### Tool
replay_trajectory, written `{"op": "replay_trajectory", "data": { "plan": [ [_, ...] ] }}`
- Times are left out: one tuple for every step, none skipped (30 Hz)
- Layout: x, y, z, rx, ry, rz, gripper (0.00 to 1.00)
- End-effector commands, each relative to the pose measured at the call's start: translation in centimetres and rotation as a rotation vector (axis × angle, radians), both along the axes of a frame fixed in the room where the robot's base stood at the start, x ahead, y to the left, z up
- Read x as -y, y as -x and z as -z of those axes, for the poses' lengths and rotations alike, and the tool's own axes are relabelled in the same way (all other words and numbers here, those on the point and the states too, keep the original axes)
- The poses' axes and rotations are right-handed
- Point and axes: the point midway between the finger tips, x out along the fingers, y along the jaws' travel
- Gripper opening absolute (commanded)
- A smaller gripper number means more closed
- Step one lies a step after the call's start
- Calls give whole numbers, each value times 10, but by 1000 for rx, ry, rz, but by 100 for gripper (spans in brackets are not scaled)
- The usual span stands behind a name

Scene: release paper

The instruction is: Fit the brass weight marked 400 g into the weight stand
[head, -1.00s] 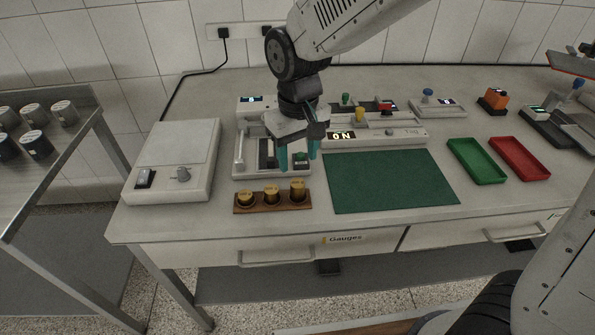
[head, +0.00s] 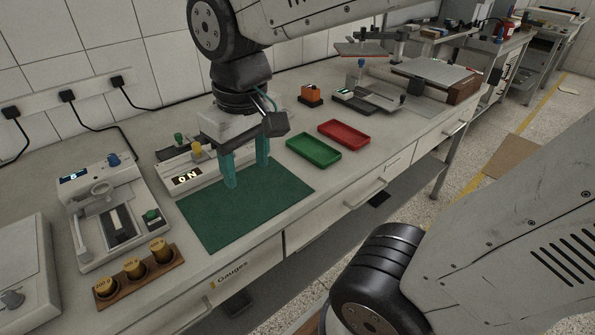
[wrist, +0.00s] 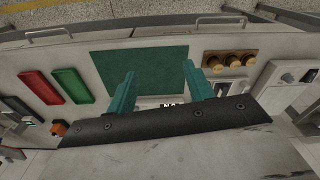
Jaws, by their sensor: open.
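A brown wooden stand (head: 141,284) lies at the front left of the bench and holds three brass weights: a left one (head: 104,287), a middle one (head: 134,267) and a right one (head: 161,250). Their top markings are too small to read surely, so I cannot tell which, if any, is the 400 g weight. The stand (wrist: 229,53) also shows at upper right in the wrist view. My gripper (head: 247,174) is open and empty above the green mat (head: 240,215), right of the stand. In the wrist view its teal fingers (wrist: 160,75) are apart with nothing between.
A grey device with a blue knob (head: 97,187) stands behind the stand, and a unit with a lit display (head: 187,179) behind the mat. A green tray (head: 313,151) and a red tray (head: 344,132) lie to the right. The mat is bare.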

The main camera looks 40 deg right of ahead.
Motion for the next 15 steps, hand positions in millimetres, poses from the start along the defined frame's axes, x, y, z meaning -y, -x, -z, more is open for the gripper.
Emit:
{"op": "replay_trajectory", "data": {
  "plan": [
    [14,18,-3,15,-1,39,52],
    [20,27,-3,20,-2,57,52],
    [26,39,-3,24,-1,78,52],
    [30,46,-2,28,-2,91,52],
    [34,53,-2,30,-1,104,52],
    [37,60,-1,33,-1,118,52],
    [39,65,0,35,-1,126,52],
    [40,68,0,36,0,133,52],
    [41,72,1,38,0,140,52],
    [42,74,1,38,0,143,52],
    [43,76,2,38,-1,146,52],
    [43,77,2,37,0,148,52],
    [43,77,2,37,0,149,52],
    [43,77,2,37,0,148,52],
    [43,77,2,37,0,148,52]
  ]
}}
